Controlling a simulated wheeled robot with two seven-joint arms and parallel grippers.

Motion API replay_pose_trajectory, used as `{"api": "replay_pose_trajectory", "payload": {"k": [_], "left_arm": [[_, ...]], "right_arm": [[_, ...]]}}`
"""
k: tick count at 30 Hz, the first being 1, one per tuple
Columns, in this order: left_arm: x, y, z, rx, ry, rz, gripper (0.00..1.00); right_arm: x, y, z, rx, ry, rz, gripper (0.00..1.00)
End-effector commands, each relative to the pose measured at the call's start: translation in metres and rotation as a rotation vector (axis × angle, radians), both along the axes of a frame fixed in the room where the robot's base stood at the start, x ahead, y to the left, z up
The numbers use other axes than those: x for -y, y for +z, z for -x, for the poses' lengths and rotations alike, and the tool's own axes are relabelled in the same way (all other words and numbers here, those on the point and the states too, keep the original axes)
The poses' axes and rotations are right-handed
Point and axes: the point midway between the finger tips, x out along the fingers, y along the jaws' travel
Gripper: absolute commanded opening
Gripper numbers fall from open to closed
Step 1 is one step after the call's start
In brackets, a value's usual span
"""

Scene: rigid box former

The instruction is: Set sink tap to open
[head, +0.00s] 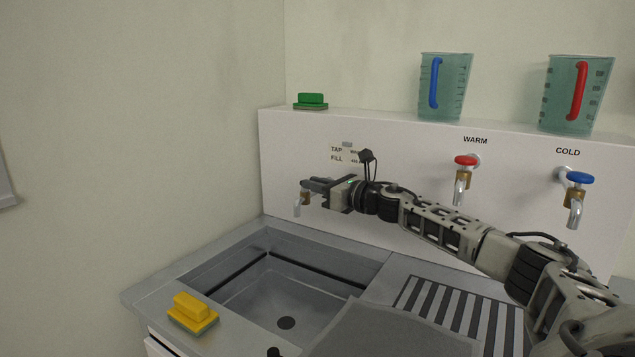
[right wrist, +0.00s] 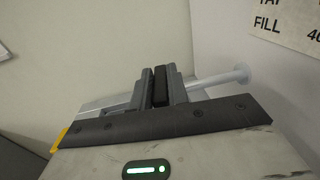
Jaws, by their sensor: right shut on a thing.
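The sink tap (head: 298,207) sticks out from the white back panel at the left end, above the sink basin (head: 286,290). Its spout points down; its handle is largely hidden by my right gripper in the head view. My right gripper (head: 314,185) reaches it from the right and is shut on the handle. In the right wrist view the black tap handle (right wrist: 160,86) is squeezed between the two grey fingers, and a pale pipe (right wrist: 222,79) runs behind it to the wall. Whether the tap is open cannot be told; no water shows. My left gripper is not in view.
A warm tap with a red knob (head: 465,161) and a cold tap with a blue knob (head: 579,178) are on the panel. Two jugs (head: 456,90) (head: 590,100) and a green sponge (head: 311,100) stand on its ledge. A yellow sponge (head: 192,308) lies at the sink's front left.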

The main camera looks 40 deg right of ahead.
Motion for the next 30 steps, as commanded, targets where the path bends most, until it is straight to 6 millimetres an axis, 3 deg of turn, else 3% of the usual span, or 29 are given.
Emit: {"api": "replay_pose_trajectory", "payload": {"k": [18, 30], "left_arm": [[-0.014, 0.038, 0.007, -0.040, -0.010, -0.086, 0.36], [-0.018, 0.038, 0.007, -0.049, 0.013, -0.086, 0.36]], "right_arm": [[-0.024, 0.005, -0.003, -0.004, -0.540, -0.006, 0.00], [-0.035, -0.001, -0.011, -0.003, -0.924, -0.006, 0.00]]}}
